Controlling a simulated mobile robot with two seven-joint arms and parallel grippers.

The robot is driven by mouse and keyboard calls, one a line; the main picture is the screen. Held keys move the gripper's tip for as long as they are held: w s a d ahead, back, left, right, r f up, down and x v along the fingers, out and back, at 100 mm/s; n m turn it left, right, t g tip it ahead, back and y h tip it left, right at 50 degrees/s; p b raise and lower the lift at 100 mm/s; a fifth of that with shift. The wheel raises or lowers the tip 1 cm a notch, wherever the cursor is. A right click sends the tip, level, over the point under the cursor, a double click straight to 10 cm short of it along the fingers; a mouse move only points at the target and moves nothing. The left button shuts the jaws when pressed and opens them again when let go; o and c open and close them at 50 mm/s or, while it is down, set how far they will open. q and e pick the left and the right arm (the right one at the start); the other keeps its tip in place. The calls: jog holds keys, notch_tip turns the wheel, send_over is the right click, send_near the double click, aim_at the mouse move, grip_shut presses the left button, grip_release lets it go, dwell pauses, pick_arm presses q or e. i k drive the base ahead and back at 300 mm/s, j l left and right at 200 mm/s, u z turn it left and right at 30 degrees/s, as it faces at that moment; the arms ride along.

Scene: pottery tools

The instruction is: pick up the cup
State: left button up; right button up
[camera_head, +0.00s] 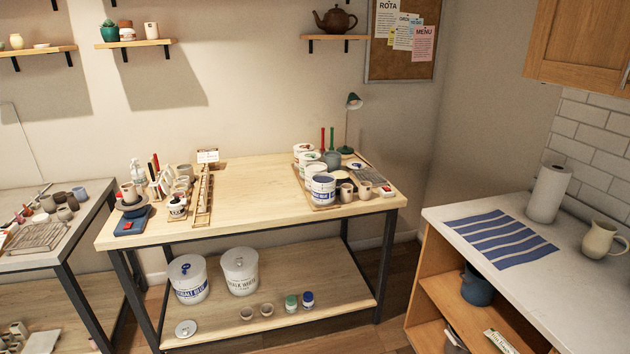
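Several cups are in the head view, and I cannot tell which one the task means. A beige cup (129,192) stands on a dark dish over a blue-and-red device at the left end of the wooden table. Small brown cups (346,192) and (365,189) stand beside the paint buckets at the right end of the table. Dark cups (59,199) and a pale blue cup (80,193) stand on the grey table at the left. Neither of my grippers is in view.
The wooden table (255,195) is bare in its middle. Paint buckets (322,189) crowd its right end. Lidded buckets (240,270) stand on its lower shelf. A white counter (585,285) at the right holds a striped cloth (500,239), a paper roll (548,194) and a cream jug (599,239).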

aim_at(346, 190)
jog(key=i+l+u, duration=0.3)
jog(key=i+l, duration=0.15)
jog(key=i, duration=0.3)
jog(key=i+l+u, duration=0.3)
jog(key=i+l, duration=0.3)
jog(key=i, duration=0.05)
